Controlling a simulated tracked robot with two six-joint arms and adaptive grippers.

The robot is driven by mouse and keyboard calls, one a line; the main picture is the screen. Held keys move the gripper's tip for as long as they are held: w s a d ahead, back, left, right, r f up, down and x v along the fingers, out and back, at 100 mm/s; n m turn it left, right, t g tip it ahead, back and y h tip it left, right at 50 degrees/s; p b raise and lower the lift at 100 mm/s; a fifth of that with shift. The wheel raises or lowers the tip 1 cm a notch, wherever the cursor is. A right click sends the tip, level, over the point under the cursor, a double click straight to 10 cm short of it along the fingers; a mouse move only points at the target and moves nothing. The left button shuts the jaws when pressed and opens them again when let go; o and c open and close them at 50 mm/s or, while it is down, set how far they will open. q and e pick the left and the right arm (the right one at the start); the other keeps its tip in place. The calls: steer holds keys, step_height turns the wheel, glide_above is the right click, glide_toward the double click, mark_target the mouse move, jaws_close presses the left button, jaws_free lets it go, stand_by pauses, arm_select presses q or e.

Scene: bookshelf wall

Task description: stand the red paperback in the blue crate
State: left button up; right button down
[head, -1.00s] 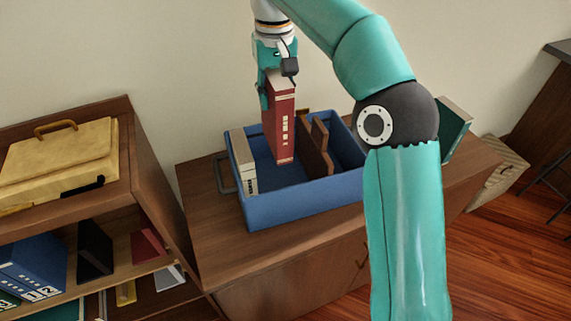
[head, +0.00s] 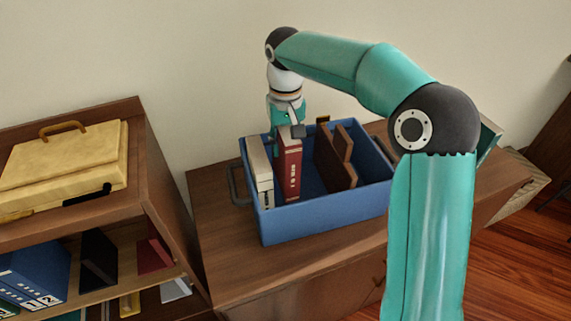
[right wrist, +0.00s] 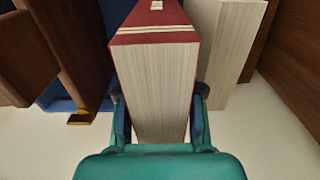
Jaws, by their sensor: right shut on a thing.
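The red paperback (head: 289,174) stands upright inside the blue crate (head: 325,213), its lower end down between the crate's walls. Whether it touches the crate floor is hidden. My right gripper (head: 284,138) is shut on the upper back part of the book. In the right wrist view the red paperback (right wrist: 155,70) sits between the two fingers (right wrist: 160,118), pages toward the camera. A cream book (head: 259,170) stands close to its left in the crate. My left gripper is not in view.
Brown dividers or books (head: 335,160) stand in the crate's right half, with a gap between them and the red book. The crate is on a brown cabinet (head: 225,245). A shelf (head: 165,180) with a yellow case (head: 65,165) stands at left.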

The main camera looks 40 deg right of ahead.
mark_target(286, 127)
steer(key=shift+f, duration=2.95)
steer(key=c, duration=1)
jaws_free()
steer(key=shift+f, duration=0.1)
step_height(286, 127, up, 12)
steer(key=shift+r+p, duration=0.1)
steer(key=shift+p, duration=0.35)
steer(key=shift+s, duration=0.1)
